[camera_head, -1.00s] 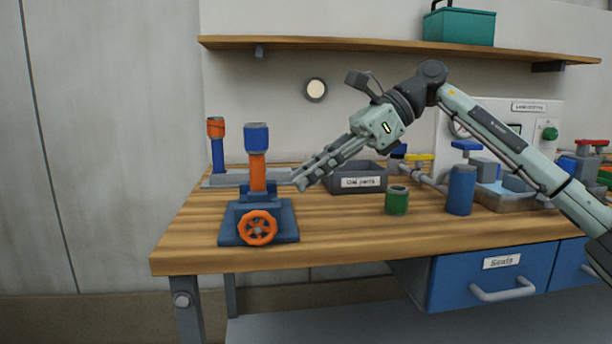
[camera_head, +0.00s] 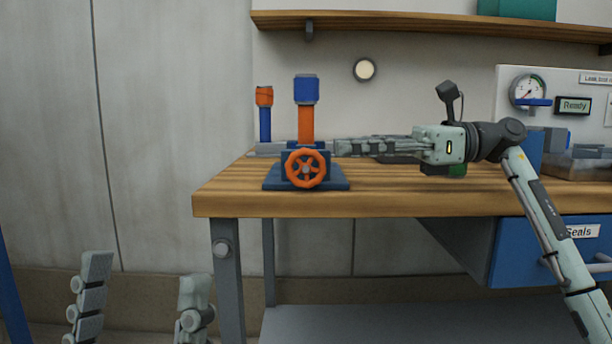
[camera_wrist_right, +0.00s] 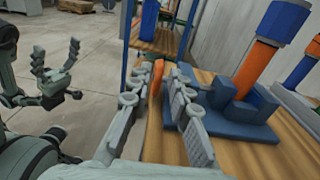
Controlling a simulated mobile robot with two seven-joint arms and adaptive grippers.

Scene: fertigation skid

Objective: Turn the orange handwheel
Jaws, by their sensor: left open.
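The orange handwheel (camera_head: 306,168) is on the front of a blue base (camera_head: 328,184), below an orange post with a blue cap (camera_head: 306,90). My right gripper (camera_head: 338,148) reaches in level from the right, its fingertips at the wheel's right edge. In the right wrist view the handwheel (camera_wrist_right: 157,76) shows edge-on between the tips of my right gripper (camera_wrist_right: 158,88). Its fingers are apart, with no clear contact on the rim. My left gripper (camera_head: 146,268) is open and empty, low in front of the bench; it also shows in the right wrist view (camera_wrist_right: 57,62).
A second post, blue with an orange cap (camera_head: 264,96), stands behind. A gauge (camera_head: 528,90) is on the panel at right. A shelf (camera_head: 430,24) runs above. The bench's front left is clear.

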